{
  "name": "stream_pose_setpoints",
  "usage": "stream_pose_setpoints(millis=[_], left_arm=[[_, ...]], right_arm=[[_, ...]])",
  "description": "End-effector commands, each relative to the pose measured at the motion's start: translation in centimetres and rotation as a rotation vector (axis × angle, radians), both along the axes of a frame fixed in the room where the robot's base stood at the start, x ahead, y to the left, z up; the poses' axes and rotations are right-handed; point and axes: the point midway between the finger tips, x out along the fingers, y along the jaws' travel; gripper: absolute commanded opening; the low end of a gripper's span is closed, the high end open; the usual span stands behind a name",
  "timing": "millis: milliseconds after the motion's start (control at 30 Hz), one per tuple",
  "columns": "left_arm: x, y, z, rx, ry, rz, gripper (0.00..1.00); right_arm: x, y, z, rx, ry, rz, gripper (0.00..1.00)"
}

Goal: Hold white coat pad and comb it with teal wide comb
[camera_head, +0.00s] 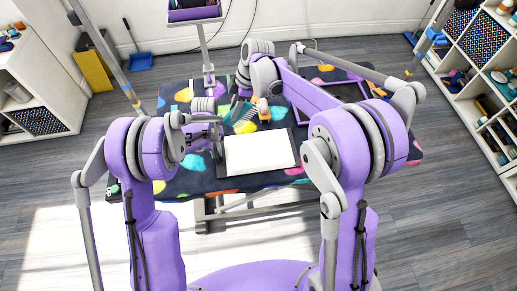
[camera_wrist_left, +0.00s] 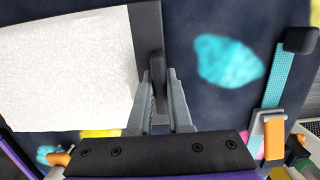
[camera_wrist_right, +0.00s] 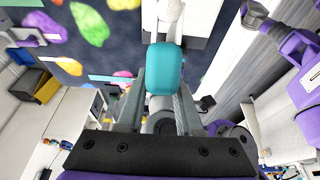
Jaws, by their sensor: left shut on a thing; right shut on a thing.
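The white coat pad (camera_head: 258,152) lies flat on a dark board on the spotted table. The pad fills the upper left of the left wrist view (camera_wrist_left: 65,70). My left gripper (camera_head: 216,146) is at the pad's left side, shut on a black upright tab at the board's edge (camera_wrist_left: 158,72). My right gripper (camera_head: 243,92) is above the table, beyond the pad and apart from it. In the right wrist view its fingers are shut on the rounded teal handle of the wide comb (camera_wrist_right: 165,68).
The table (camera_head: 200,182) has a dark cover with coloured spots. A dark tray (camera_head: 345,91) lies at its back right. An orange clamp (camera_head: 263,108) and a teal strap (camera_wrist_left: 274,88) are near the pad. White shelves (camera_head: 470,95) stand at the right. The table's front strip is clear.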

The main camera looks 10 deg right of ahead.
Motion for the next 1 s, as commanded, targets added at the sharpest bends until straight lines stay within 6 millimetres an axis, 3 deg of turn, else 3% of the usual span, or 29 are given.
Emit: stream_pose_setpoints(millis=[67,100,300,633,1000], left_arm=[[0.0,0.0,0.0,0.0,0.0,0.0,0.0],[0.0,0.0,0.0,0.0,0.0,0.0,0.21],[0.0,0.0,0.0,0.0,0.0,0.0,0.52],[0.1,0.0,0.6,0.0,0.0,0.0,0.52],[0.8,0.0,5.9,-0.001,0.0,0.0,0.52]], right_arm=[[0.0,0.0,0.0,0.0,0.0,0.0,0.0],[0.0,0.0,0.0,0.0,0.0,0.0,0.0],[0.0,-0.1,-0.1,-0.001,0.0,-0.001,0.0],[0.0,-0.1,-0.1,-0.001,0.0,0.0,0.0],[0.0,0.0,-0.1,-0.001,0.0,0.0,0.0]])
